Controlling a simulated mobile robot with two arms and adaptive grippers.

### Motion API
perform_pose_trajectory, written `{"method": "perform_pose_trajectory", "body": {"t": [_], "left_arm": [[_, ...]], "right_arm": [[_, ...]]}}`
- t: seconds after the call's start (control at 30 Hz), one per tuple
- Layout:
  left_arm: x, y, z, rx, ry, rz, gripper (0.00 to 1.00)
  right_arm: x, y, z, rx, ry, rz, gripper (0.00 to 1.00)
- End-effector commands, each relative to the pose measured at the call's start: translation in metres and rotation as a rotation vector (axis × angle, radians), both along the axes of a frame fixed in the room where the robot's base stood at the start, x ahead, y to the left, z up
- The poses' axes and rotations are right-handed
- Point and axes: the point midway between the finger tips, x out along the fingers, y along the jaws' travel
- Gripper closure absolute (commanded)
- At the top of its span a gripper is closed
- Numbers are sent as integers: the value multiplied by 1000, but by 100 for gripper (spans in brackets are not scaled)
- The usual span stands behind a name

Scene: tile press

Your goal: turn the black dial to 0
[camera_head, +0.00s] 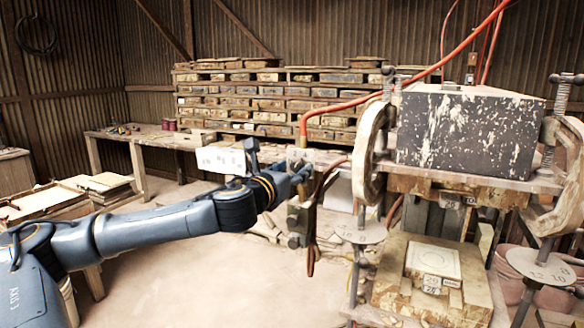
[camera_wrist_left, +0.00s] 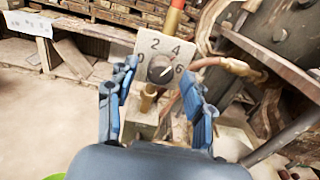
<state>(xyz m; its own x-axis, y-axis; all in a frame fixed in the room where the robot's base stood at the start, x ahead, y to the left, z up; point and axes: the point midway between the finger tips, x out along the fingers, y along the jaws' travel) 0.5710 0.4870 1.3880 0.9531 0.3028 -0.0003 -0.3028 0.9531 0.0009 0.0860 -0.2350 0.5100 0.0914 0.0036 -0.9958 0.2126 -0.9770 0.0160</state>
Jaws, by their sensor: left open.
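The black dial (camera_wrist_left: 160,69) is a small round knob on a pale plate (camera_wrist_left: 149,45) marked 0, 2, 4 and 6. A light mark on the knob appears to point right, toward the 6. The 0 is at the plate's left edge. My left gripper (camera_wrist_left: 158,84) is open, with one blue finger on each side of the knob. I cannot tell whether either finger touches it. In the head view my left gripper (camera_head: 293,172) is at the valve hardware left of the press, and the dial's face cannot be made out there. My right gripper is not in view.
A red hose (camera_head: 340,105) rises from the valve. The press (camera_head: 470,130), with its dark spattered block, stands close on the right. A copper pipe (camera_wrist_left: 225,65) runs right of the dial. A workbench (camera_head: 150,138) and stacked shelves are behind. Floor is clear below my arm.

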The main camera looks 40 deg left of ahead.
Motion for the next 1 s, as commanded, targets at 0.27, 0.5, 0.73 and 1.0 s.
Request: {"method": "perform_pose_trajectory", "body": {"t": [0.27, 0.5, 0.73, 1.0], "left_arm": [[0, 0, 0, 0, 0, 0, 70], [0, 0, 0, -1, 0, 0, 100], [0, 0, 0, -31, -10, 0, 100], [0, 0, 0, -177, -57, 0, 100]], "right_arm": [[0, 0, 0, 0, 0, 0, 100], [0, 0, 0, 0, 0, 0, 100], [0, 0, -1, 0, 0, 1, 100], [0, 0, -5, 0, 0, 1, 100]]}}
